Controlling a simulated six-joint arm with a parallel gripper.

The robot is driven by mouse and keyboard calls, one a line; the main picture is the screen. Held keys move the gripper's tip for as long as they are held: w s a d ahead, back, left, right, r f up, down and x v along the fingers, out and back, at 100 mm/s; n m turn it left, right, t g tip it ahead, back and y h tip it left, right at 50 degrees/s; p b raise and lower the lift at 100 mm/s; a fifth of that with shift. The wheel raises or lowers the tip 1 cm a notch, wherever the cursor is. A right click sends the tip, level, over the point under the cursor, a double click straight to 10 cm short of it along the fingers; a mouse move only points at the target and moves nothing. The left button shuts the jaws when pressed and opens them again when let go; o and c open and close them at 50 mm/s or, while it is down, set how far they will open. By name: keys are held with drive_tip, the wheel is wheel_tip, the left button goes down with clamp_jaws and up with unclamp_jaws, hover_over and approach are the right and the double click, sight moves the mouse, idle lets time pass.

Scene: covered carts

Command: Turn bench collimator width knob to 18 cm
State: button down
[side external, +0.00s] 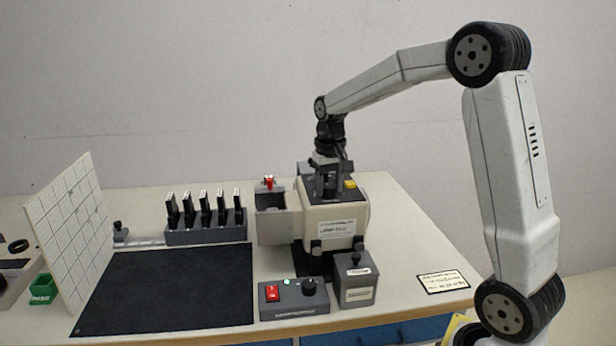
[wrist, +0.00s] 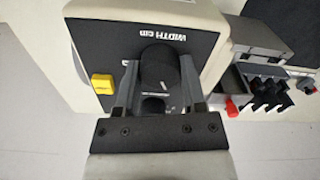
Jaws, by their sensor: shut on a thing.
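The bench collimator (side external: 315,218) is a cream box with a dark top panel on the bench. In the wrist view its black width knob (wrist: 160,62) stands beside the inverted lettering "WIDTH cm". A short white mark shows on the knob's near side, but the scale value cannot be read. My gripper (wrist: 159,72) points down with a finger on each side of the knob and is shut on it. In the side view my gripper (side external: 328,190) is at the collimator's top, and the knob is hidden there. A second dark round part (wrist: 153,106) lies close to the gripper body.
A yellow button (wrist: 102,83) sits beside one finger. A grey rack (side external: 205,236) with several black plates, a red-topped part (side external: 269,183), a control box (side external: 295,299) with a green light and a gridded board (side external: 70,232) are left. The black mat (side external: 165,290) is clear.

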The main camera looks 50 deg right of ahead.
sight(329, 186)
drive_tip(key=shift+c, duration=0.9)
unclamp_jaws()
drive_tip(key=shift+r, duration=0.1)
drive_tip(key=shift+r, duration=3.85)
drive_tip(key=w+a+f+n+t, duration=0.2)
drive_tip(key=a+f+n, duration=0.3)
drive_tip(key=a, duration=0.6)
drive_tip(key=s+a+f, duration=0.2)
drive_tip(key=s+f, duration=0.5)
drive_tip(key=s+a+f+n, duration=0.1)
drive_tip(key=s+a+f, duration=0.2)
drive_tip(key=s+f, duration=0.4)
drive_tip(key=shift+s+t, duration=0.25)
drive_tip(key=shift+t, duration=0.05)
